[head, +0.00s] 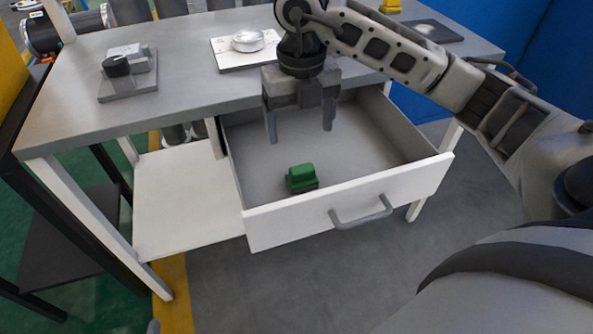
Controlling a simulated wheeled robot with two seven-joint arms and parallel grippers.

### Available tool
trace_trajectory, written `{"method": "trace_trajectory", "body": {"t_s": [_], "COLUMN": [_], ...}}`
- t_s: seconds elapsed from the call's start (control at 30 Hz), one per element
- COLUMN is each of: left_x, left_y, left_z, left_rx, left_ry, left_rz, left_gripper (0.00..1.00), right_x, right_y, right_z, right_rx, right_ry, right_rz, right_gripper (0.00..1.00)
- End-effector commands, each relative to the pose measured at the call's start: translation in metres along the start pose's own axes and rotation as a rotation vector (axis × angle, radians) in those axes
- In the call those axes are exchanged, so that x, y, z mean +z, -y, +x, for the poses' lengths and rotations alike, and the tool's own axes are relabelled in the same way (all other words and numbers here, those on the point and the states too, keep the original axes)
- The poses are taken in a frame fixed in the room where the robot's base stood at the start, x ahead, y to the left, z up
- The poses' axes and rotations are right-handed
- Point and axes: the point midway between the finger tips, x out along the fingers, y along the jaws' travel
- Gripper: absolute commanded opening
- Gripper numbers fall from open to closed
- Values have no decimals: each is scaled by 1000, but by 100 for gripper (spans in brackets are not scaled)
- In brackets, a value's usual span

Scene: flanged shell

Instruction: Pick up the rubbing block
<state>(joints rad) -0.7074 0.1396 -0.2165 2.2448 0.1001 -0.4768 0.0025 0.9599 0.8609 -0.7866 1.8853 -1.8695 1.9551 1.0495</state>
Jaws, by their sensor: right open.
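The rubbing block (302,177) looks like a small green block with a darker base. It lies inside the open drawer (350,205), near the drawer's front wall and left of its handle. My right gripper (299,135) points down over the drawer, above and behind the block in the picture. Its two fingers are spread apart with nothing between them. The fingers do not touch the block. My left gripper is not in view.
The grey table top (190,85) bears a dark fixture (125,75) at left, a white plate with a round metal part (247,42), and a dark pad (432,31) at right. The drawer's walls surround the block; its floor is otherwise bare. A white lower shelf (185,200) sits left.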

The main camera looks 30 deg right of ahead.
Motion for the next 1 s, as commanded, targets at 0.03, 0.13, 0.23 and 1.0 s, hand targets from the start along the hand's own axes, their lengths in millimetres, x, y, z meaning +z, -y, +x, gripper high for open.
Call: {"method": "trace_trajectory", "body": {"t_s": [0.03,0.13,0.23,1.0], "left_x": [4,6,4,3], "left_y": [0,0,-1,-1], "left_z": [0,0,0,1], "left_rx": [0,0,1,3], "left_ry": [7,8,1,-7], "left_rz": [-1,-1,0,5], "left_gripper": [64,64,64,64], "right_x": [-1,-1,-1,-4], "right_y": [0,0,0,3], "right_z": [14,36,54,125], "right_rx": [-1,-2,0,2], "right_ry": [-4,-5,-3,1], "right_rz": [1,-1,-1,-3], "right_gripper": [80,80,80,80]}}
